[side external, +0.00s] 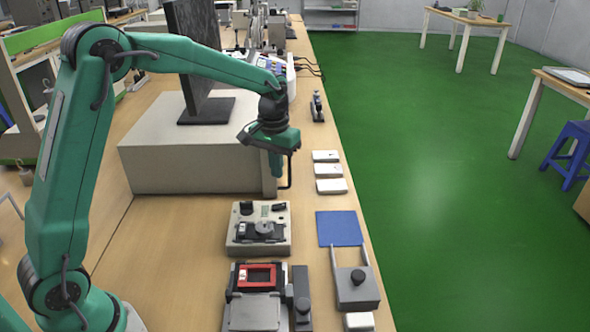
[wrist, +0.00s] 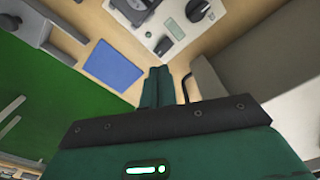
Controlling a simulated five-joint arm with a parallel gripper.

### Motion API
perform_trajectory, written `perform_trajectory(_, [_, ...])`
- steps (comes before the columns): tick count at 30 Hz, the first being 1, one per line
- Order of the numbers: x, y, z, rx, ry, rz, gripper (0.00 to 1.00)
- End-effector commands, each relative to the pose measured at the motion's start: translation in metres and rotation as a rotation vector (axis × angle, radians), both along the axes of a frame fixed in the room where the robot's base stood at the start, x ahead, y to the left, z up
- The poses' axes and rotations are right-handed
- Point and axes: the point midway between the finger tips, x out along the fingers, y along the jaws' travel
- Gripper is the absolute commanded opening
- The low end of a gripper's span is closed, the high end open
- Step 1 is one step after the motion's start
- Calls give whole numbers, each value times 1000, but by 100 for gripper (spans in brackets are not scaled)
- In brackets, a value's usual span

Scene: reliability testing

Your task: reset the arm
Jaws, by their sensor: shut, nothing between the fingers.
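My gripper (side external: 283,175) hangs at the end of my green arm, above the wooden bench and in front of a large beige box. It is shut and holds nothing. In the wrist view its green fingers (wrist: 157,86) lie together, pointing toward the bench. A thin black bent rod shows beside the fingers in both views. My arm is raised and stretched across the bench, with the gripper clear of the devices near it.
The beige box (side external: 190,160) carries a monitor (side external: 205,70). A grey device (side external: 258,228), a blue pad (side external: 340,228), a fixture with a red frame (side external: 258,277) and several white blocks (side external: 328,170) lie on the bench (side external: 150,235). The green floor (side external: 420,150) lies past its right edge.

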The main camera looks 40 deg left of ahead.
Motion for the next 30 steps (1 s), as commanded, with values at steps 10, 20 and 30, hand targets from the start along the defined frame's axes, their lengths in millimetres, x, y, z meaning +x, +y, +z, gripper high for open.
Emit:
perform_trajectory(10, [-53, -5, 57, 7, -101, -51, 0])
perform_trajectory(20, [-112, -9, 93, 17, -197, -103, 0])
perform_trajectory(30, [-174, -13, 110, 32, -297, -154, 0])
